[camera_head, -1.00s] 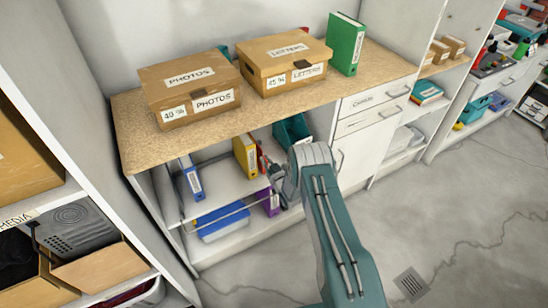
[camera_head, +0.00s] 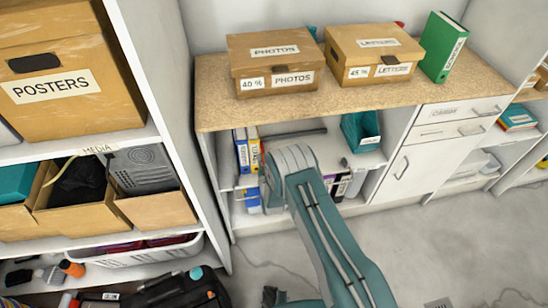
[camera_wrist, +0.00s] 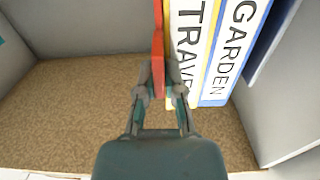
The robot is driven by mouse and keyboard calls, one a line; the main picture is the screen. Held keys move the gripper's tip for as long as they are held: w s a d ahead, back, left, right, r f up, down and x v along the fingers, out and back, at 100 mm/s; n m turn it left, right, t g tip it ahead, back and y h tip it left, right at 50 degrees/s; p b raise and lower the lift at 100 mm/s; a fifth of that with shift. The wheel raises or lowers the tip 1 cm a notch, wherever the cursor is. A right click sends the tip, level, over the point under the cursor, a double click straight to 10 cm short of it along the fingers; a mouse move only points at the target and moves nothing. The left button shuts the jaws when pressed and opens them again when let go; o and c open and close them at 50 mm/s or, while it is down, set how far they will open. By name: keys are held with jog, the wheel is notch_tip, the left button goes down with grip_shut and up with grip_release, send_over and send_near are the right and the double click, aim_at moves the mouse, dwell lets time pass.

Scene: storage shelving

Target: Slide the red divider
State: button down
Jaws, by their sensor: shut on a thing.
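The red divider (camera_wrist: 158,30) is a thin upright panel in the wrist view, beside the yellow TRAVEL binder (camera_wrist: 185,45). My gripper (camera_wrist: 160,90) is shut on it, with one finger on each side; the right finger overlaps the TRAVEL label. The blue GARDEN binder (camera_wrist: 228,50) stands right of the yellow one. In the head view, the blue binder (camera_head: 242,152) and yellow binder (camera_head: 254,150) stand together at the left of the shelf, with a red strip (camera_head: 262,148) beside the yellow one. My arm hides the gripper there.
The brown shelf floor (camera_wrist: 70,110) left of the divider is clear. A teal holder (camera_head: 361,132) stands at the shelf's right. The worktop with boxes (camera_head: 275,65) lies above.

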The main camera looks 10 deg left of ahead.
jog(key=shift+a, duration=0.3)
jog(key=c, duration=0.8)
grip_release()
jog(key=shift+o, duration=0.2)
jog(key=shift+s, duration=0.1)
jog(key=v, duration=1.1)
jog(key=shift+s, duration=0.35)
jog(key=shift+d, duration=0.1)
